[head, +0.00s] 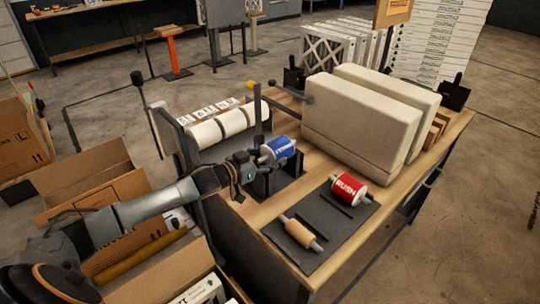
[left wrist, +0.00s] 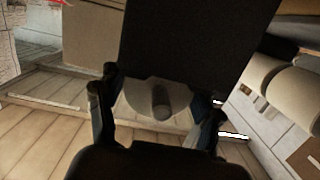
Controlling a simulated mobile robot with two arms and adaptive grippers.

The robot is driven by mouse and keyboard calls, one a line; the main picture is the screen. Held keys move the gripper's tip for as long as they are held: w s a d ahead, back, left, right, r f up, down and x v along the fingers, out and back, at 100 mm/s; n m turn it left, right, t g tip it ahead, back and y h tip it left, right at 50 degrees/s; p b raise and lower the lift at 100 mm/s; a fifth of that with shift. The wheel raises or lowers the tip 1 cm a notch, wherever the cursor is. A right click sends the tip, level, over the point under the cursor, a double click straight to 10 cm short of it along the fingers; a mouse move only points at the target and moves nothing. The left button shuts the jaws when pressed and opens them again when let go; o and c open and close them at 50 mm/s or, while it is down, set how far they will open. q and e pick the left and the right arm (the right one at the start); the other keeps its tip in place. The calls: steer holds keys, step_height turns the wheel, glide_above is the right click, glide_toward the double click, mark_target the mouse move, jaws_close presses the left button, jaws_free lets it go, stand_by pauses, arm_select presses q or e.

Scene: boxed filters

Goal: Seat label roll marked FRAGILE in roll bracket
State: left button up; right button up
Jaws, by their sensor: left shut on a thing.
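A blue roll with white lettering (head: 280,148) is at the black roll bracket (head: 262,187) near the table's left side. Its lettering is too small to read for certain. My left gripper (head: 252,163) is shut on the roll's near end. In the left wrist view the gripper's fingers (left wrist: 155,130) stand on either side of the roll's pale round end (left wrist: 135,98), with its dark core showing. The roll is level with the top of the bracket's uprights. I cannot tell whether its core rests in them. My right gripper is not in view.
A red roll marked RUSH (head: 348,188) and a bare tan roll (head: 299,233) lie on a dark mat (head: 318,258) at the front. Large cream blocks (head: 358,112) fill the table's back right. White rolls (head: 228,122) on a dark stand are behind my gripper. Open cartons (head: 95,182) stand left.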

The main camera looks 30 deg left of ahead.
arm_select(q)
steer(key=shift+f+b, duration=0.9)
steer(key=shift+f, duration=0.5)
steer(key=o, duration=1.5)
steer(key=shift+c, duration=0.2)
steer(key=shift+o, duration=0.9)
steer(key=shift+f, duration=0.1)
steer(key=shift+f, duration=0.1)
steer(key=shift+s, duration=0.1)
steer(key=v, duration=1.2)
